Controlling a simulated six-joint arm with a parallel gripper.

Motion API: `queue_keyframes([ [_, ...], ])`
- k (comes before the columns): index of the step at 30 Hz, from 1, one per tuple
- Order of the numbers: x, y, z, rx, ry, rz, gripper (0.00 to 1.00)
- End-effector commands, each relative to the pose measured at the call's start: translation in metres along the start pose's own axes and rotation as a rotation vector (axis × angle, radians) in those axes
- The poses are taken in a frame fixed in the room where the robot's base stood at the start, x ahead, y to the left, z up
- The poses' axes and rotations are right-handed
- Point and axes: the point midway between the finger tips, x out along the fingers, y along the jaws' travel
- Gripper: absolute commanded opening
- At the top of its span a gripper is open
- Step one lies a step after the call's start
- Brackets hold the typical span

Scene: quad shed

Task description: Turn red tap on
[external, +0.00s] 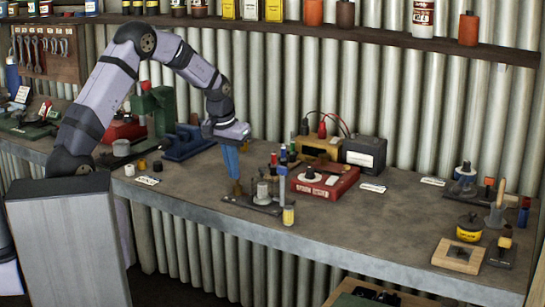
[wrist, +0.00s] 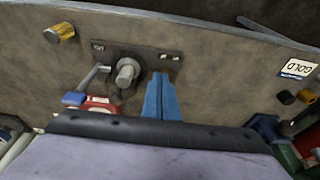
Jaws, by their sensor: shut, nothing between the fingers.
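My gripper (external: 236,180) has its blue fingers pressed together and points down, with nothing held. It also shows in the wrist view (wrist: 163,78). Its tips are low over the left end of a dark flat plate (external: 247,205), which bears an upright grey cylinder (external: 263,190). In the wrist view the grey cylinder (wrist: 127,70) is left of the fingertips, with small pale labels at the plate's two ends. I cannot make out a clearly red tap there; contact between tips and plate is unclear.
A red box with a dial (external: 325,183) stands right of the plate, with coloured posts between. A yellow cylinder (external: 288,215) stands near the bench's front edge. A blue clamp (external: 187,143) is behind left.

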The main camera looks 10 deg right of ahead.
Motion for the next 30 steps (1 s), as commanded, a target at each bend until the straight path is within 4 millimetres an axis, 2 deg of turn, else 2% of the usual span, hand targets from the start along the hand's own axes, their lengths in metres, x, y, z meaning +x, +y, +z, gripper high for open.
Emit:
queue_keyframes([
  [18, -0.055, 0.000, -0.014, 0.000, 0.000, 0.000, 0.00],
  [30, -0.058, 0.000, -0.015, 0.001, 0.000, 0.000, 0.00],
])
